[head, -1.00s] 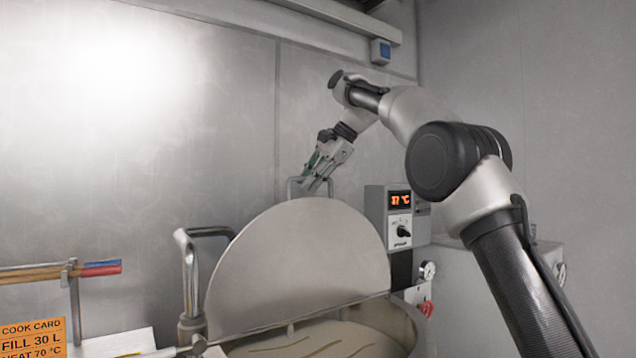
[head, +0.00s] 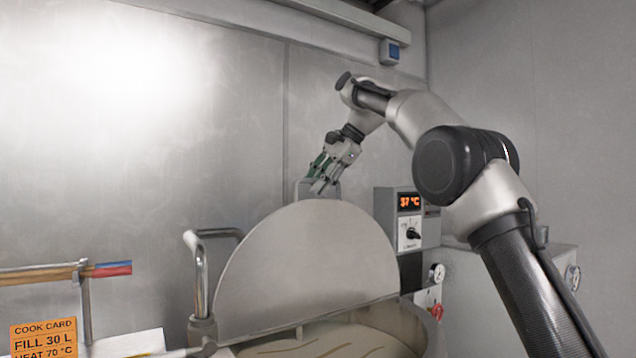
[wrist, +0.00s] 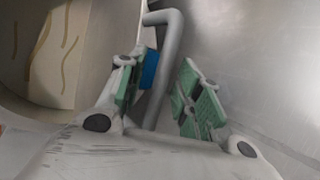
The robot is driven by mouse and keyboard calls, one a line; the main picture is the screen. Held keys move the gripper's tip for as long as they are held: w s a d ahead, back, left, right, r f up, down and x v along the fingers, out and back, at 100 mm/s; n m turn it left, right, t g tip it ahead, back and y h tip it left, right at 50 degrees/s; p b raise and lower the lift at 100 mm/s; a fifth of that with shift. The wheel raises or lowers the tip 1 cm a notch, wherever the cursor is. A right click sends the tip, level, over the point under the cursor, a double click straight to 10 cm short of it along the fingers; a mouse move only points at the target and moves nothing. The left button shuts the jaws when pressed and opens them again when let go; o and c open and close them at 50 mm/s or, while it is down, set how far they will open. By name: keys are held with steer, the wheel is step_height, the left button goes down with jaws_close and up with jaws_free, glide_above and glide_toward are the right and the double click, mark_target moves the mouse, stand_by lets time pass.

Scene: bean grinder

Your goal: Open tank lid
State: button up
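The tank lid (head: 305,265), a flat grey half-disc, stands raised and steeply tilted over the tank (head: 408,328). Its bar handle (head: 298,190) rises from the top edge; it also shows in the wrist view (wrist: 170,50). My gripper (head: 320,187) is at this handle, pointing down. In the wrist view my gripper (wrist: 163,100) has its green-padded fingers apart, with the bar passing between them and a gap at the right pad. Whether the left finger touches the bar is hard to tell. Pale contents with brown streaks show in the tank.
A control box (head: 410,220) reading 37 °C stands right of the lid. A bent metal pipe (head: 198,270) rises left of it. An orange cook card (head: 43,338) and a rail with rods (head: 65,273) are at lower left. Metal walls stand close behind.

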steer(key=v, duration=0.7)
steer(key=shift+r, duration=0.2)
steer(key=shift+s+d, duration=0.1)
steer(key=shift+d, duration=0.1)
